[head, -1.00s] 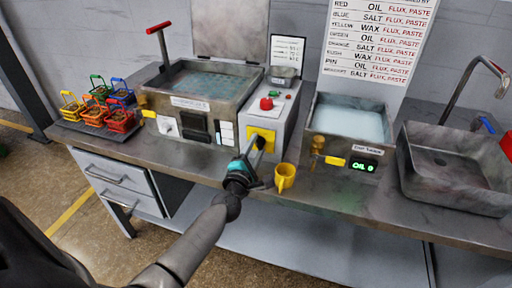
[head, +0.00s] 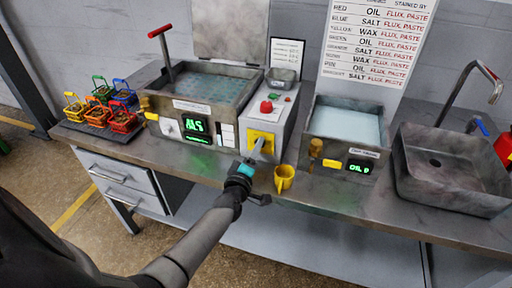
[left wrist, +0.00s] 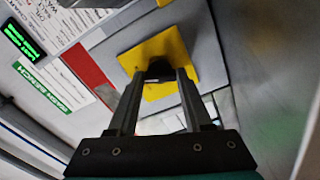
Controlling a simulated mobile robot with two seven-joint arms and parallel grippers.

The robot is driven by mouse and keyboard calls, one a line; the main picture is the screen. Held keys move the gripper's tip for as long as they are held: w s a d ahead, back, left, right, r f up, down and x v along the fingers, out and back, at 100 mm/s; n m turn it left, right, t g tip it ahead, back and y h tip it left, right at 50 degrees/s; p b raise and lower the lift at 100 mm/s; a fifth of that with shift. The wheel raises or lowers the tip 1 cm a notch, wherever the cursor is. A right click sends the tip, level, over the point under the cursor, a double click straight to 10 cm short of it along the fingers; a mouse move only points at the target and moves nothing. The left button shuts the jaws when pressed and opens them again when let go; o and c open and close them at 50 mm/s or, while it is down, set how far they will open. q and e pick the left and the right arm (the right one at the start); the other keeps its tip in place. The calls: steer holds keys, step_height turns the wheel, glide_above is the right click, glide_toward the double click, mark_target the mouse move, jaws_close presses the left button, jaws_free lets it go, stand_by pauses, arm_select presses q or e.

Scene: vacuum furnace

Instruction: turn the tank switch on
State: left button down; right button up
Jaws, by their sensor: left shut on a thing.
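The tank switch is a dark knob (left wrist: 159,68) on a yellow plate (head: 253,137), on the front of a grey control box (head: 284,112) right of the large tank (head: 237,72). My left gripper (head: 259,149) reaches it from the front. In the left wrist view, both fingers (left wrist: 162,76) close on the dark knob, with the yellow plate (left wrist: 177,48) behind it. The fingers partly hide the knob, so its exact angle is hard to read. The tank's display (head: 195,126) is lit green. My right gripper is not in view.
A red button (head: 266,106) is on top of the control box. A smaller tank (head: 347,124) and a sink (head: 455,170) are to the right; several coloured baskets (head: 103,94) stand left.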

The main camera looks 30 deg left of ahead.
arm_select(q)
steer(key=shift+m, duration=1)
steer(key=shift+c, duration=1.6)
jaws_free()
steer(key=shift+p, duration=0.3)
steer(key=shift+s+d, duration=0.15)
steer(key=shift+s, duration=0.45)
steer(key=p+v, duration=0.1)
steer(key=v, duration=1.3)
steer(key=shift+p, duration=0.3)
steer(key=shift+d, duration=0.1)
